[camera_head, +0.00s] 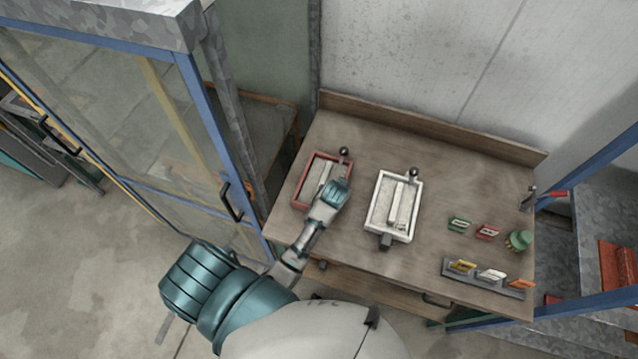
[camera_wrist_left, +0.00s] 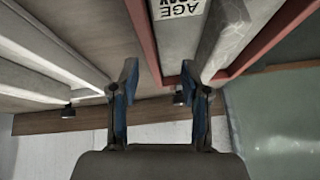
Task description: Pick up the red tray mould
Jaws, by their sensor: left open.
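The red tray mould (camera_head: 302,180) lies on the left part of the wooden bench, a red-rimmed frame with a pale grey block inside and a dark knob at its far corner. My left gripper (camera_head: 339,184) is over its right side in the head view and hides part of it. In the left wrist view my left gripper (camera_wrist_left: 158,70) is open, with the red rim (camera_wrist_left: 143,40) running between its two fingers. I cannot tell whether a finger touches the rim. My right gripper is not in view.
A white tray mould (camera_head: 373,210) lies to the right on the bench (camera_head: 440,180). A blue-framed glass cabinet (camera_head: 205,115) stands close on the left. A wall is behind.

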